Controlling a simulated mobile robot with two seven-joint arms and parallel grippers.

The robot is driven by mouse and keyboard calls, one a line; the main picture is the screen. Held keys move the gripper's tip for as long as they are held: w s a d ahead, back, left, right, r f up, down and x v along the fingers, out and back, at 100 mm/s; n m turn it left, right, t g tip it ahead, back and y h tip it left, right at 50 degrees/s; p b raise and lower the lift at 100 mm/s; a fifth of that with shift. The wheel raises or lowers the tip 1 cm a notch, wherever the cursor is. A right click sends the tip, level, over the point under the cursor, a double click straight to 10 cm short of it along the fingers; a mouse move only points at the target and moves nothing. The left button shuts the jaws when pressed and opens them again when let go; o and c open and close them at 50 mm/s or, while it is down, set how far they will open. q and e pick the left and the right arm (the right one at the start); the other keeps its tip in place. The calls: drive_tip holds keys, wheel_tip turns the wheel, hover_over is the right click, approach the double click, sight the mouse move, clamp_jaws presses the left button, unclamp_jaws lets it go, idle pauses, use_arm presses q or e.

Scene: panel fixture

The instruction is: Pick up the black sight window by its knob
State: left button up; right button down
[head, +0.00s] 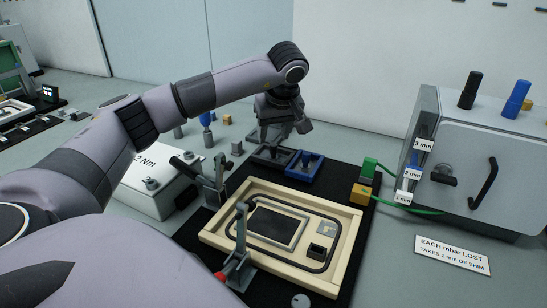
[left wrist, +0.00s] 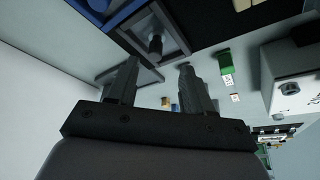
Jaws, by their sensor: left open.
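The black sight window (head: 268,156) lies on the black mat, left of a blue-framed window (head: 305,165) with its own knob. In the left wrist view a dark-framed pane (left wrist: 172,22) with an upright dark knob (left wrist: 155,44) shows beyond my fingertips; I take it for the black window. My left gripper (head: 276,132) hangs down just behind and above the black window in the head view. Its two fingers (left wrist: 160,78) are apart, with nothing seen held between them. The arm and gripper hide part of that area. My right gripper is not in view.
A wooden-framed panel (head: 345,250) with toggle clamps (head: 242,240) stands in front. A white torque box (head: 150,190) is at left. A grey cabinet (head: 490,150) stands at right, with green and orange blocks (head: 360,193) and a green cable near it.

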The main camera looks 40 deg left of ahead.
sight(274, 145)
use_arm(q)
drive_tip(key=x, duration=0.4)
drive_tip(key=shift+w+f, duration=0.35)
drive_tip(key=shift+f, duration=0.05)
clamp_jaws()
drive_tip(key=shift+r, duration=0.15)
